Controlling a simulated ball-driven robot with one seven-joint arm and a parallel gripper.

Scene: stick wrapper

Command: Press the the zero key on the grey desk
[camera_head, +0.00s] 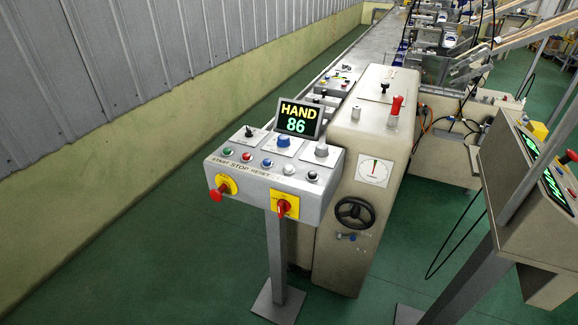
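The grey desk (255,181) is a sloped control box on a post, left of the beige machine. Its lower row holds a green button (227,151), a red button (246,156), a blue button (267,162), a white button (289,169) and a black button (312,175). START, STOP and RESET are printed below the row's left part. I cannot read any label under the white and black buttons, so I cannot tell which is the zero key. My gripper is not in view.
A display (298,118) reading HAND 86 stands behind the desk top. A blue knob (283,141) and grey knob (321,148) rise behind the buttons. A red mushroom button (217,194) and red rotary switch (282,207) protrude in front. Green floor (150,250) is clear at left.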

